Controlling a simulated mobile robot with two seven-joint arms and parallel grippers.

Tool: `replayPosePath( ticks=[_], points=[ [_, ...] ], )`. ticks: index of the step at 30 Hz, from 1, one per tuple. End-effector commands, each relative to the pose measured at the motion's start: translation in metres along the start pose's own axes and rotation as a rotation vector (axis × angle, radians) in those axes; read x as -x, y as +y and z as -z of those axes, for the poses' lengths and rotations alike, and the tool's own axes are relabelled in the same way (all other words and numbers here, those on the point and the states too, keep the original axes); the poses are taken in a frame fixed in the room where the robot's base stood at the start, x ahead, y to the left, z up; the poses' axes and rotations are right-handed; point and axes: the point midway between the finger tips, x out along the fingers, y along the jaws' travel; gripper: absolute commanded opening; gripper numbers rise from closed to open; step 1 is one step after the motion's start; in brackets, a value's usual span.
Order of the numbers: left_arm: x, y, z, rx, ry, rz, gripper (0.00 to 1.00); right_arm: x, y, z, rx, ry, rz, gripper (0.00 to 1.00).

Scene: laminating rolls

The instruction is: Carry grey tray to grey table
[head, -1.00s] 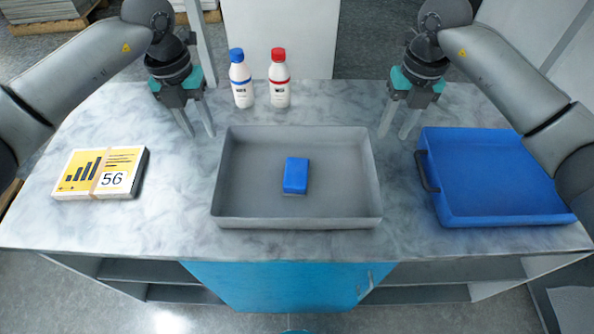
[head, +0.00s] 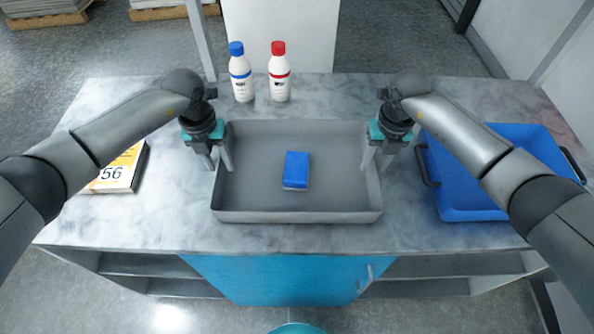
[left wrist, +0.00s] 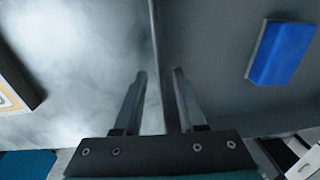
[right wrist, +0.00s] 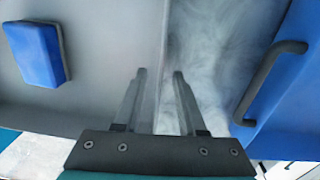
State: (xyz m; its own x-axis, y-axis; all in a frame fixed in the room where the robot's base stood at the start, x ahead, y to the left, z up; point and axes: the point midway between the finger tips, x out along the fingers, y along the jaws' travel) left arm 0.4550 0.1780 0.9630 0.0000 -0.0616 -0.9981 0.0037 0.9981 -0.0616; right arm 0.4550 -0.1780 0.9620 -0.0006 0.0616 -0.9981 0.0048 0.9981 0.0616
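The grey tray (head: 250,185) is a shallow open tray on a table with a marbled pale grey top (head: 150,215). A blue block (head: 297,167) lies in its middle. My left gripper (head: 220,168) is open at the tray's left wall, one finger on each side. In the left wrist view the wall (left wrist: 156,50) runs between its fingers, with gaps. My right gripper (head: 376,170) is open at the right wall in the same way; the wall (right wrist: 166,50) shows between its fingers in the right wrist view. I cannot tell whether this table is the grey table.
A blue tray with dark handles (head: 460,190) stands to the right. Bottles with a blue cap (head: 240,75) and a red cap (head: 279,75) stand behind the grey tray. Pallets (head: 170,8) show at the back.

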Motion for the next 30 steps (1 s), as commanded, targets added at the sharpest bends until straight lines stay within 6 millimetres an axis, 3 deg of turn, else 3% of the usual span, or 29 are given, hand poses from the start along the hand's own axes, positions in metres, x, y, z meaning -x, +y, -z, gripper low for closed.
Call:
replayPosePath(
  ticks=[6,15,25,30],
  points=[
    [-0.015,0.000,0.000,-0.001,0.000,-0.001,0.40,-0.014,0.000,0.000,0.001,0.000,0.000,0.40],
    [-0.015,0.000,0.000,-0.001,0.000,-0.001,0.39,-0.015,0.000,0.000,0.001,-0.001,0.000,0.39],
    [-0.015,0.000,0.000,0.000,0.000,-0.001,0.02,-0.015,0.000,0.000,0.000,-0.001,0.000,0.02],
    [-0.015,0.000,0.000,0.000,0.000,-0.001,0.00,-0.015,0.000,0.000,0.000,-0.001,0.000,0.00]
  ],
)
